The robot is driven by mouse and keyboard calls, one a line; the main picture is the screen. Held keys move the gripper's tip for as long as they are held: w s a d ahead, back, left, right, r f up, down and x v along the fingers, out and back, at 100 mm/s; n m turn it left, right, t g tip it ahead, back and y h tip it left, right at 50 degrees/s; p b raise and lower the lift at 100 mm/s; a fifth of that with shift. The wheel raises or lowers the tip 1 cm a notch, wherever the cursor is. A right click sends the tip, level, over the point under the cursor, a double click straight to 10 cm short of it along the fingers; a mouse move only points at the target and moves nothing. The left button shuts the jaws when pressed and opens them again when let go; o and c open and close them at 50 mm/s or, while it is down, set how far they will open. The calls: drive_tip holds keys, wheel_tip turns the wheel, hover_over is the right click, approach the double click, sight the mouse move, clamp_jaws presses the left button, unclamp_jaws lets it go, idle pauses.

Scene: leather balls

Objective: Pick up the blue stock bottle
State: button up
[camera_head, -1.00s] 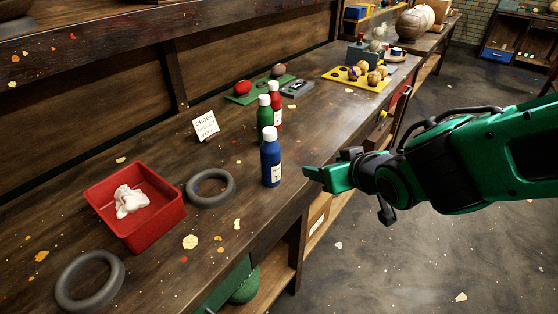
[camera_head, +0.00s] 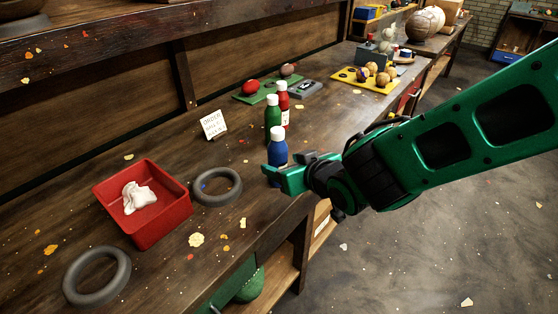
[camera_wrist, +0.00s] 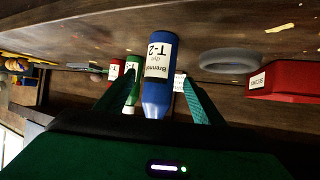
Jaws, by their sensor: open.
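In the wrist view the blue bottle (camera_wrist: 157,85) appears upside down, with a white label, between my two green fingers. My gripper (camera_head: 272,174) is open at the bottle's near side. In the wrist view its fingers (camera_wrist: 160,92) are spread to either side of the bottle, and I cannot tell whether either touches it. A green bottle (camera_head: 273,118) and a red bottle (camera_head: 284,105) stand just behind.
A dark grey ring (camera_head: 234,196) and a red tray (camera_head: 184,218) with a white cloth (camera_head: 138,198) lie left of the bottles. A second ring (camera_head: 122,283) is at front left.

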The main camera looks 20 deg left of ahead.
sight(278, 162)
drive_tip(key=shift+x, duration=2.3)
drive_tip(key=shift+d+f, duration=0.1)
drive_tip(key=c, duration=1.3)
